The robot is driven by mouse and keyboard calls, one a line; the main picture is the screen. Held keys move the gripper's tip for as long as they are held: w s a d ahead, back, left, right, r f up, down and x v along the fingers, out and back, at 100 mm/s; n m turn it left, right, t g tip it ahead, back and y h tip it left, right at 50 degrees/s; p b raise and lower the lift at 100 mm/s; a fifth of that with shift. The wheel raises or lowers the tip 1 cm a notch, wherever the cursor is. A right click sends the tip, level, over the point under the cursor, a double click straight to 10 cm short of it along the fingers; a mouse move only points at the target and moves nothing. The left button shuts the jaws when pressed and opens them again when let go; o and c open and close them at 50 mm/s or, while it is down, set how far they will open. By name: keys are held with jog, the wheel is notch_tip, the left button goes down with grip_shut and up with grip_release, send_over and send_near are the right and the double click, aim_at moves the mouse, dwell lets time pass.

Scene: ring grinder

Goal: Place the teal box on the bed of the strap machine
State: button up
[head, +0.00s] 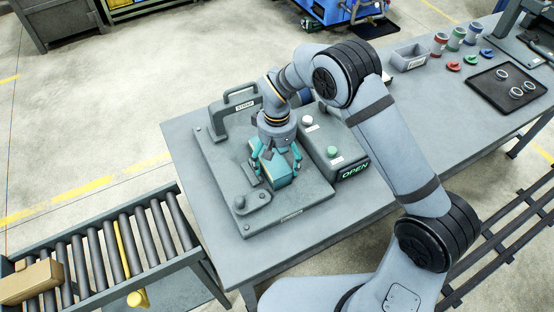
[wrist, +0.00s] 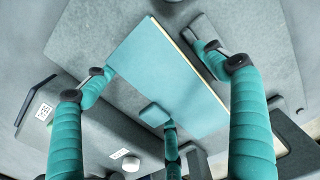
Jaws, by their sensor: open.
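The teal box (head: 281,178) is at the middle of the strap machine's grey bed (head: 222,172) and appears to rest on it. My gripper (head: 274,164) is right above the box with its teal fingers spread around it. In the wrist view, the teal box (wrist: 170,75) lies between the open fingers of my gripper (wrist: 160,80), with gaps visible at its sides. The fingers hide part of the box in the head view. The machine has a "STRAP" label (head: 245,107) at its back, and its control box (head: 335,150) shows green "OPEN" text.
A roller conveyor (head: 110,250) with a cardboard box (head: 30,282) stands at the lower left. A grey bin (head: 409,57), several coloured cups and a dark tray (head: 508,88) with rings are on the table's right part. A handle (head: 241,95) rises behind the bed.

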jog(key=shift+r, duration=0.15)
jog(key=shift+r+p, duration=0.3)
jog(key=shift+p, duration=0.15)
notch_tip(320, 180, up, 12)
jog(key=b, duration=0.1)
jog(key=shift+r+b, duration=0.15)
jog(key=shift+b, duration=0.15)
jog(key=shift+c, duration=0.3)
